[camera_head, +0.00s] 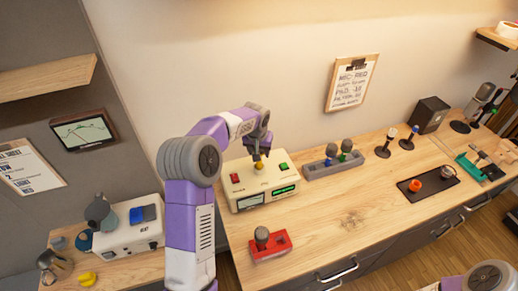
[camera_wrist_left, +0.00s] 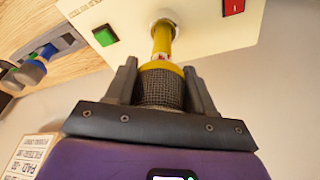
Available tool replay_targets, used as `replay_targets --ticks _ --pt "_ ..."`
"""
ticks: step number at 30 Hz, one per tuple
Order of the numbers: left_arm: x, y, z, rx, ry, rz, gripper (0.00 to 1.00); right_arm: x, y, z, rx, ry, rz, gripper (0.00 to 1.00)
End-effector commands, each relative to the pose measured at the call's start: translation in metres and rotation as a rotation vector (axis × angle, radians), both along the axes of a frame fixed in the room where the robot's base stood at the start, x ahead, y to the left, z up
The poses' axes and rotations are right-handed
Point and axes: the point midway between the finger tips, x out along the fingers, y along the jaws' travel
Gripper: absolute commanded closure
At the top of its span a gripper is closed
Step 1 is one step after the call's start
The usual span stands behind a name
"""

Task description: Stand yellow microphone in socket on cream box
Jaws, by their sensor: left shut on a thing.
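The cream box (camera_head: 236,191) stands on the wooden bench, with a red and a green button on top and green displays on its front. My left gripper (camera_head: 259,152) is above the box, shut on the dark mesh head of the yellow microphone (camera_head: 259,166). In the left wrist view, the fingers (camera_wrist_left: 163,84) grip the mesh from both sides. The microphone's yellow handle (camera_wrist_left: 161,45) points at the box, and its end meets the pale round socket (camera_wrist_left: 161,22). The handle looks lined up with the socket; how deep it sits is hidden. My right gripper is out of view.
A grey rack (camera_head: 334,168) with blue and green microphones stands right of the box. A red block (camera_head: 270,247) holding a microphone is in front. Standing microphones and a dark tray (camera_head: 414,192) are farther right. The bench's front middle is clear.

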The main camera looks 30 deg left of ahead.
Motion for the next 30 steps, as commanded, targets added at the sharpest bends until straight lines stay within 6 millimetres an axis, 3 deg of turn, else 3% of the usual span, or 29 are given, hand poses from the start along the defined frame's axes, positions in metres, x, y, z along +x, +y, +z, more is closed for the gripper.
replay_targets --ticks 10,11,16,25,30 --pt "0.003 0.002 0.001 0.004 -0.013 0.0 0.88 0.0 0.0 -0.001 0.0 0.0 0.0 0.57" --pt "0.003 0.002 0.001 0.004 -0.013 0.0 0.42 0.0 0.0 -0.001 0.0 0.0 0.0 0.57" --pt "0.002 0.001 0.001 0.004 -0.011 0.0 0.17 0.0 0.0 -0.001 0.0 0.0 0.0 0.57" --pt "0.001 0.001 0.002 0.003 -0.009 0.0 0.17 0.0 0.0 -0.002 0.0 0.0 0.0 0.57" --pt "-0.003 -0.001 0.022 0.004 -0.012 -0.001 0.17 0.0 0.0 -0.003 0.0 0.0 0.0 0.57"
